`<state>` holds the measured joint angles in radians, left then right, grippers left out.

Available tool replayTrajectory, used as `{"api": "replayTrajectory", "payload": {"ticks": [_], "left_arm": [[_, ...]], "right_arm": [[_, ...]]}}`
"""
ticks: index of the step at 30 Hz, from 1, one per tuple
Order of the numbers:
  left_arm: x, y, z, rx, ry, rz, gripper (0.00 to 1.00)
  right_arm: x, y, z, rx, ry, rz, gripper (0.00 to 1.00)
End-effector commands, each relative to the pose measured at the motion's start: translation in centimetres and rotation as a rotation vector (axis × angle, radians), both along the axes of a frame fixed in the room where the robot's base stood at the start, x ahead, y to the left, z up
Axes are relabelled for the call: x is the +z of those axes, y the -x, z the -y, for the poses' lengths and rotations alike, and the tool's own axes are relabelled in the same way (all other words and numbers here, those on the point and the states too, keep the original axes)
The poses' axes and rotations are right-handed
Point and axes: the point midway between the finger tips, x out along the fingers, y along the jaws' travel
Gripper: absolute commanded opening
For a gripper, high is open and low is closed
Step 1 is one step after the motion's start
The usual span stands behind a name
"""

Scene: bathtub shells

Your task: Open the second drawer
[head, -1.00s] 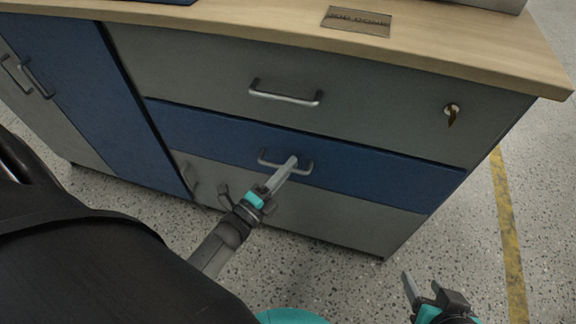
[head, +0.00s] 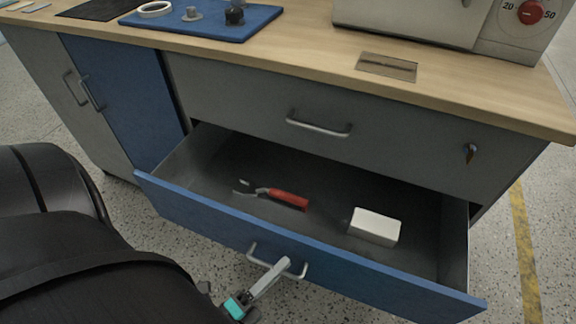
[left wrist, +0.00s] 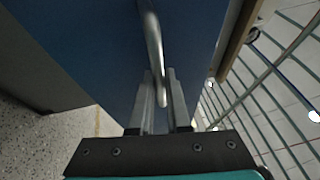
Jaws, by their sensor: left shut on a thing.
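The second drawer, with a blue front (head: 200,215), is pulled well out of the cabinet, below the closed grey top drawer (head: 240,100). My left gripper (head: 281,266) is shut on the metal handle (head: 252,256) of the blue drawer. In the left wrist view, the fingers (left wrist: 160,85) lie on both sides of the handle bar (left wrist: 152,38). Inside the open drawer lie red-handled pliers (head: 289,199) and a white box (head: 374,228). My right gripper is not in view.
The wooden worktop (head: 300,52) carries a blue mat (head: 215,28) with small parts and a machine with a red knob (head: 530,12). A key (head: 470,152) sits in the top drawer's lock.

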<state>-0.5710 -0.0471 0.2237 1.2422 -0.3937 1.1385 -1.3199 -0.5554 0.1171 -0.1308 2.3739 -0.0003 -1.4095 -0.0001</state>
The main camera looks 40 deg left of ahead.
Motion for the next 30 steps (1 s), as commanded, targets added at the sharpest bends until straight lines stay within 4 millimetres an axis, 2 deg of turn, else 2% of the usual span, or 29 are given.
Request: {"api": "replayTrajectory", "payload": {"ticks": [3,7,20,21,24,30], "left_arm": [[0.0,1.4,0.2,0.003,0.000,-0.002,0.00],[0.0,2.2,0.4,0.002,0.000,-0.001,0.00],[0.0,2.5,0.5,0.003,-0.001,-0.001,0.00],[0.0,2.5,0.5,0.003,-0.001,-0.001,0.16],[0.0,2.5,0.5,0.002,0.000,-0.001,0.27],[0.0,2.5,0.6,0.001,0.000,0.000,0.27]], "right_arm": [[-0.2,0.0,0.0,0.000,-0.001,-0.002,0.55],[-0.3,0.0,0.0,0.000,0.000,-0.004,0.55],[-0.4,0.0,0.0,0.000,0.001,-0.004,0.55],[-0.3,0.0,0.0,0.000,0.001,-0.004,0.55],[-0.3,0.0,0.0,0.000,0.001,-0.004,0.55],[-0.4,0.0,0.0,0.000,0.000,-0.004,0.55]]}}
